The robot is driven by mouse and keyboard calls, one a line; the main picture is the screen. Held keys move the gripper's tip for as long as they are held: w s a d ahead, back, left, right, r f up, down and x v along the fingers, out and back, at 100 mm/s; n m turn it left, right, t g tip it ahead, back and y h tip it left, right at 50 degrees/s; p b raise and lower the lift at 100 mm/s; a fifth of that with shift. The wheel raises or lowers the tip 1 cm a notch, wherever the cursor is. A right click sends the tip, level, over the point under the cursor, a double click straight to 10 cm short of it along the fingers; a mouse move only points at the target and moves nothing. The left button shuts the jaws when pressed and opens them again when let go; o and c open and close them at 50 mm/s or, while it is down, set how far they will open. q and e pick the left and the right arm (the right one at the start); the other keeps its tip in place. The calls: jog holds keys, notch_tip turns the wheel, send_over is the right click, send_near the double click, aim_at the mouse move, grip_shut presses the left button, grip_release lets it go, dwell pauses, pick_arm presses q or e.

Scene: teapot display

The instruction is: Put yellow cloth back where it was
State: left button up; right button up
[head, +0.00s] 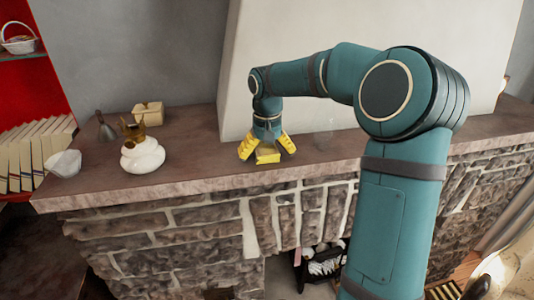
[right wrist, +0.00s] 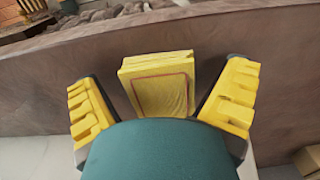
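The yellow cloth (head: 267,156) is a folded, block-like stack on the stone mantel (head: 215,176), near its front edge. In the right wrist view the cloth (right wrist: 160,84) shows a dark red line around its top face. My right gripper (head: 267,147) points down over it with its yellow fingers spread. The cloth lies between the two fingers, with a gap on each side in the right wrist view, so the gripper is open and not holding it. My left gripper is not in view.
Left on the mantel stand a white teapot (head: 143,157) with a brown ornament behind it, a white bowl (head: 64,164), a small dark bell (head: 105,130) and a beige box (head: 148,112). A clear glass (head: 323,135) stands right of my gripper. The pale chimney wall (head: 290,40) rises behind.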

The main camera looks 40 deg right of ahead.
aim_at(267, 152)
jog(key=shift+r, duration=0.1)
notch_tip(267, 152, up, 12)
jog(key=p, duration=0.2)
dwell(0.3)
dwell(0.5)
